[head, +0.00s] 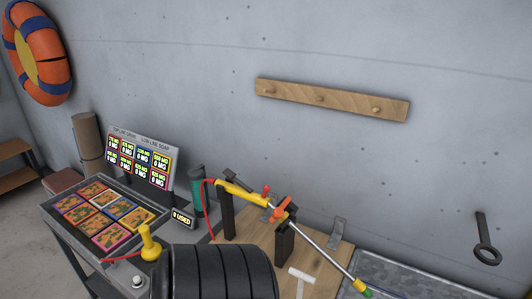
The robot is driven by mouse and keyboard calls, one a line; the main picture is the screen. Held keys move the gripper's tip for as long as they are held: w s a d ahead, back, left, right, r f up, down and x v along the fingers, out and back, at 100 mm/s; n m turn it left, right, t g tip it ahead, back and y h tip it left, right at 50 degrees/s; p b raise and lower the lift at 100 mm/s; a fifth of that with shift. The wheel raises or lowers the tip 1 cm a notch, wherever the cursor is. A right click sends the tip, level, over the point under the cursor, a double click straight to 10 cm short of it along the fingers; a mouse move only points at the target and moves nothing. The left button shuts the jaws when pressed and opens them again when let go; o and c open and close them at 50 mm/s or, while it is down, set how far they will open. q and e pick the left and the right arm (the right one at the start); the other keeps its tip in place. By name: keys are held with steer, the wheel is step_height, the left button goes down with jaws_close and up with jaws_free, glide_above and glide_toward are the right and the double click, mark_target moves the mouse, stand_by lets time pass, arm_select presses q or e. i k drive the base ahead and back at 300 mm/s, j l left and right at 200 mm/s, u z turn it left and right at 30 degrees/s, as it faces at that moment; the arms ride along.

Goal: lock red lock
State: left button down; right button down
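No lock can be made out for certain. A small red knob (266,189) stands up on a yellow bar (241,194) that rests across two dark uprights on the wooden bench. A red-orange clamp-like piece (283,209) sits at the bar's right end, beside the right upright (285,243). A thin silver rod (325,250) slopes from there down to the right and ends in a yellow and green tip. I cannot tell which red part is the red lock, or whether it is locked. Neither of my grippers is in view.
A black ribbed cylinder (222,272) fills the bottom centre, in front of the bench (325,262). A wooden peg rail (335,99) hangs on the wall.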

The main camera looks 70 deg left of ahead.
mark_target(266, 188)
steer(key=u, duration=2.2)
